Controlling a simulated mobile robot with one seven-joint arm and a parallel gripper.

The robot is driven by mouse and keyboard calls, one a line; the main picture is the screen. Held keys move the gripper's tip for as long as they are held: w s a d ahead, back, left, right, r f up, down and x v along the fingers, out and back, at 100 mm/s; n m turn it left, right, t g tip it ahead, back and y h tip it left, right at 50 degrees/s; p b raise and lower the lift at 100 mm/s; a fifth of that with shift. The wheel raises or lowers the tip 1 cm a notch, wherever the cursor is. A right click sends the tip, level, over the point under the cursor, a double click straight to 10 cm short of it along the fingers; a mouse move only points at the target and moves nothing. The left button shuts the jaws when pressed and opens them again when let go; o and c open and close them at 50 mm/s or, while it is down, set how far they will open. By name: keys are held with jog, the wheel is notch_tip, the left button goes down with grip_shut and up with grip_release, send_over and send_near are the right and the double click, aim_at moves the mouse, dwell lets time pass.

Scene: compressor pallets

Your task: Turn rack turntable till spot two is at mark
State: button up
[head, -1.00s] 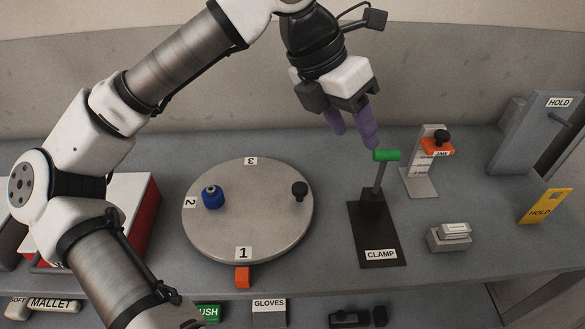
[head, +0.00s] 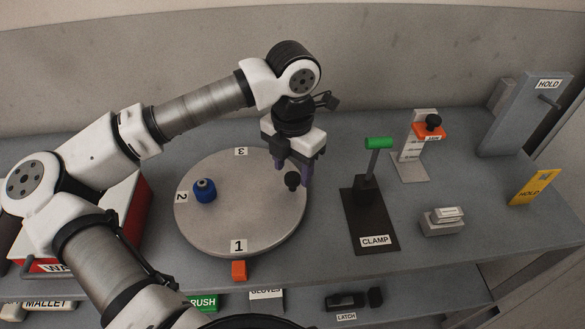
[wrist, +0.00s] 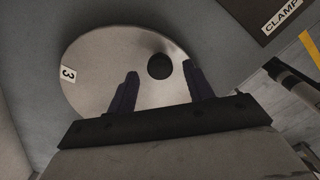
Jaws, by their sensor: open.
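The round grey turntable (head: 235,222) lies on the bench, and it also shows in the wrist view (wrist: 100,60). Its label 1 (head: 239,246) is at the front by the orange mark (head: 239,270), label 2 (head: 181,197) at the left and label 3 (head: 241,152) at the back. A blue part (head: 204,190) stands near label 2. A black knob (head: 292,180) stands at the turntable's right side. My gripper (head: 293,176) is open, fingers pointing down at the knob. In the wrist view the knob (wrist: 159,66) lies just beyond the fingertips, towards the right finger; contact cannot be told.
The clamp (head: 372,200) with its green handle stands right of the turntable. Behind it is a stand with an orange piece (head: 429,131). A small grey block (head: 442,221) and a grey HOLD panel (head: 520,115) are further right. A red-and-white box (head: 133,210) is at the left.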

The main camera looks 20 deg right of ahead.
jog(key=shift+f, duration=1)
grip_shut()
